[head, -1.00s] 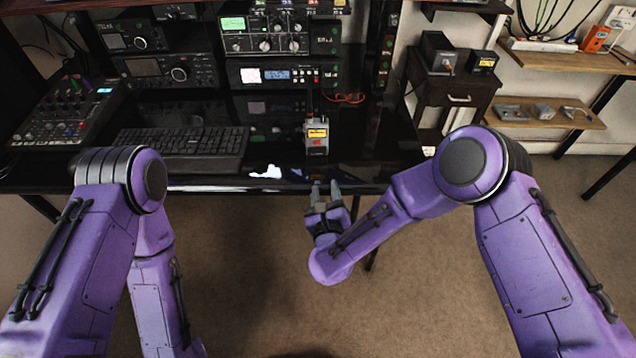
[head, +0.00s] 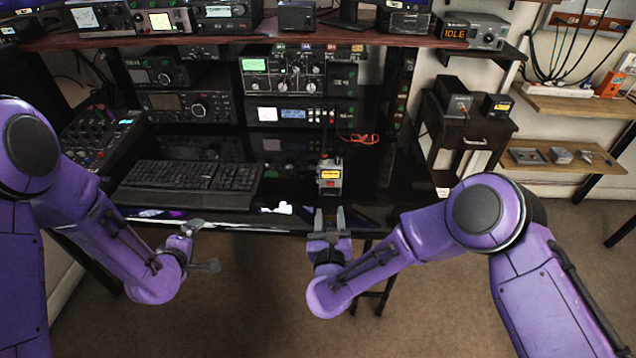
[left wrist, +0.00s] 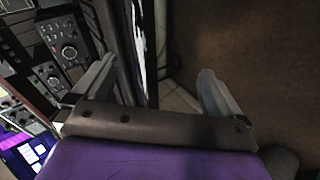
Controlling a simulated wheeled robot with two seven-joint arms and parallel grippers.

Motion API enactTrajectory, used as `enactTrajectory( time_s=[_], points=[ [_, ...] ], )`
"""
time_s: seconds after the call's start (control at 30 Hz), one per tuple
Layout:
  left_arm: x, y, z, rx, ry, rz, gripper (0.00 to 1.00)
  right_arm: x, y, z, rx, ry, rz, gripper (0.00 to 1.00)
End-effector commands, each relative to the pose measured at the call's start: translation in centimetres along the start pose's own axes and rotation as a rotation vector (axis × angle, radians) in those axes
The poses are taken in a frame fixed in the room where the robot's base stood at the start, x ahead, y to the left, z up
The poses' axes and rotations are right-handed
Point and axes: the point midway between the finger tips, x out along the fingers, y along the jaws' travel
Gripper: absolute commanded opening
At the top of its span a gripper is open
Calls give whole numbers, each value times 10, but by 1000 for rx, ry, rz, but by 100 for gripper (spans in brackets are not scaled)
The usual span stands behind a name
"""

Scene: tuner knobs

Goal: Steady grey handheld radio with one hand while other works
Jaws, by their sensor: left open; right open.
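The grey handheld radio (head: 330,183) stands near the front edge of the black desk (head: 385,190). It has a yellow display, a red mark below it and a dark antenna. My right gripper (head: 329,220) is open and empty, just in front of the desk edge, pointing at the radio without touching it. My left gripper (head: 203,246) is open and empty, in front of the desk, below and to the left of the radio. In the left wrist view, the left gripper's fingers (left wrist: 155,95) are spread with nothing between them, and the radio does not show.
A keyboard (head: 187,181) lies left of the radio, with a mixer (head: 98,138) beyond it. Stacked radio units (head: 300,85) stand behind. The desk right of the handheld radio is mostly clear.

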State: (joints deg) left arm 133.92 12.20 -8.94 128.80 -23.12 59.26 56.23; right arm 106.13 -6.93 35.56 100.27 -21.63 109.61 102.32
Motion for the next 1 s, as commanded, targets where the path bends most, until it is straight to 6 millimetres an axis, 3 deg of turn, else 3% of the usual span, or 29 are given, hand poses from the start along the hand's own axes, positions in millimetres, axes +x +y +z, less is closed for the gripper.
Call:
enactTrajectory(
  time_s=[0.03,0.17,0.27,0.47,0.6,0.7,0.8,1.0],
  points=[
    [1,24,-9,-53,2,50,100,0,0,0,0,0,-1,43],
    [3,78,-19,-212,-33,163,100,0,-1,0,0,0,-1,43],
    [15,103,16,-367,-125,222,100,0,-1,0,0,0,-2,43],
    [28,144,108,-735,-353,287,100,0,-2,0,0,1,-3,43],
    [25,177,183,-1093,-563,289,100,0,-1,0,0,1,-2,43],
    [17,198,225,-1338,-696,265,100,0,-1,0,-1,0,-2,43],
    [10,213,250,-1511,-785,239,100,0,-1,0,-1,0,-2,43],
    [13,228,265,-1610,-835,222,100,0,-1,0,-1,0,-2,43]
  ],
)
